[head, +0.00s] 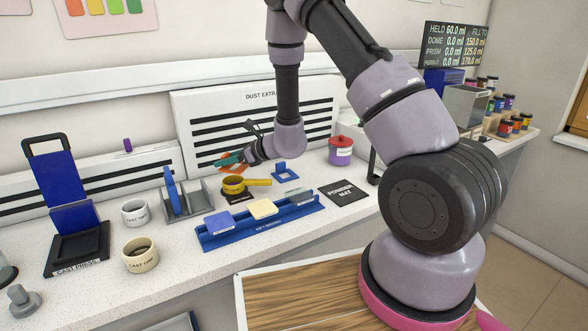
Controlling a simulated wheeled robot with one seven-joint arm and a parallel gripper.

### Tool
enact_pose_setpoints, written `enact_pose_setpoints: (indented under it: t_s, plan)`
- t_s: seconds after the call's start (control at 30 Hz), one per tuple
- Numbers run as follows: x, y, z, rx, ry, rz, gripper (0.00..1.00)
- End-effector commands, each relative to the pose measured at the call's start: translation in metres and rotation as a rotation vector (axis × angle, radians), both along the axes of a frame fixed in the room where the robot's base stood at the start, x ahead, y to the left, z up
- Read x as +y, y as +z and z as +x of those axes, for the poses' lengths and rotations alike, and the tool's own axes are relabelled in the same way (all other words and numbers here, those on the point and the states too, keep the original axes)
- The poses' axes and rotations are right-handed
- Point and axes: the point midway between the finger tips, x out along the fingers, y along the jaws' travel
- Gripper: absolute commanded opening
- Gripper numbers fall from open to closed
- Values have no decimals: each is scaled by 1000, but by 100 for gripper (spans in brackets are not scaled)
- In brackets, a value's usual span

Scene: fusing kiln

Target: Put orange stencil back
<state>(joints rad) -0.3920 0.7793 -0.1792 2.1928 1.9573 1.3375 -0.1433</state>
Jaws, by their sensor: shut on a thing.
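The orange stencil (228,167) shows as a small flat orange piece in front of the slotted back panel. My gripper (231,159) has teal fingers and is shut on the orange stencil, above the counter and behind the yellow sieve. The fingers cover part of the stencil, so its full outline is hidden. A grey metal rack (203,208) stands to the left with a blue upright piece (172,192) in it. A blue piece (284,176) with an upright tab lies on the counter to the right of my gripper.
A yellow-handled sieve (235,186) sits just below my gripper. A blue tray (213,241) with several blocks is at the front. A black powder mat (344,194), a red-lidded jar (341,151), two cups and a blue press (75,219) stand around.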

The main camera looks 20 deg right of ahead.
Motion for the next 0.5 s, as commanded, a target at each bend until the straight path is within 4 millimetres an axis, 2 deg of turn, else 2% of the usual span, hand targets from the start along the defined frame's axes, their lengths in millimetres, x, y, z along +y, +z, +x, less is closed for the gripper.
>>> enact_pose_setpoints:
  t_s: [0.1, 0.17, 0.3, 0.5]
  plan:
    - [-50, 2, 32, -2, -132, -3, 0]
    - [-79, 3, 47, -1, -207, -4, 0]
    - [-150, 6, 77, -2, -382, -5, 0]
    - [-238, 10, 100, -1, -586, -2, 0]
